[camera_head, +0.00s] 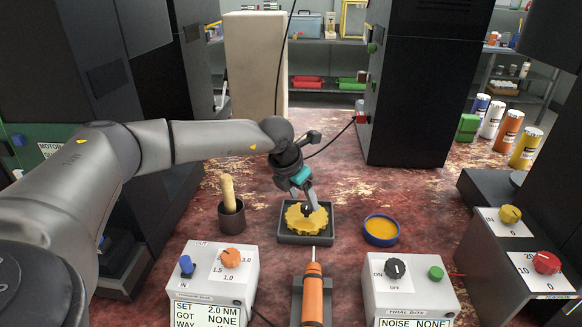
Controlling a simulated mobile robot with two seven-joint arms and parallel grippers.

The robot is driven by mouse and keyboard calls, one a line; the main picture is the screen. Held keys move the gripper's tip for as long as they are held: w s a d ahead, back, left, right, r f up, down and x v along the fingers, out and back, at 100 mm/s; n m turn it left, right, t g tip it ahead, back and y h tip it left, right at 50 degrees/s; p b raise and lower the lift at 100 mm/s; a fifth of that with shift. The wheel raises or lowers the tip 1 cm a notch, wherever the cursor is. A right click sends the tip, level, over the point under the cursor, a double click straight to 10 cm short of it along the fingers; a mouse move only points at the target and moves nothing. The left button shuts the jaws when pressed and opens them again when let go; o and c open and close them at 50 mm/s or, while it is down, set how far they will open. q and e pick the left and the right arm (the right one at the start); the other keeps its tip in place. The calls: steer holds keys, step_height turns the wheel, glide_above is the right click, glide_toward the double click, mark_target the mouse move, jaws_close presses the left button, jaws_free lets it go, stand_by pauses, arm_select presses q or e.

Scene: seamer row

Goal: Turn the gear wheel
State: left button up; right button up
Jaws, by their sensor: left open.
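The gear wheel (293,219) is yellow and toothed and lies flat in a dark square tray (305,239) in the middle of the view. My left gripper (310,205) comes down from above at the wheel's upper right part. It is open, and its fingertips are at or just above the wheel around a small dark piece at the centre. I cannot tell whether they touch it. The left gripper hides part of the wheel's far side. My right gripper is not in view.
A dark cup with a wooden handle (228,190) stands left of the tray, and a blue dish of yellow stuff (381,229) right of it. An orange-handled tool (313,295) lies in front, between two white control boxes (219,270) (410,289). Cans stand back right.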

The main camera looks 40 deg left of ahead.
arm_select(q)
steer(key=p+v, duration=0.3)
steer(key=v, duration=0.9)
steer(key=shift+s+r, duration=0.2)
steer(key=shift+r, duration=0.15)
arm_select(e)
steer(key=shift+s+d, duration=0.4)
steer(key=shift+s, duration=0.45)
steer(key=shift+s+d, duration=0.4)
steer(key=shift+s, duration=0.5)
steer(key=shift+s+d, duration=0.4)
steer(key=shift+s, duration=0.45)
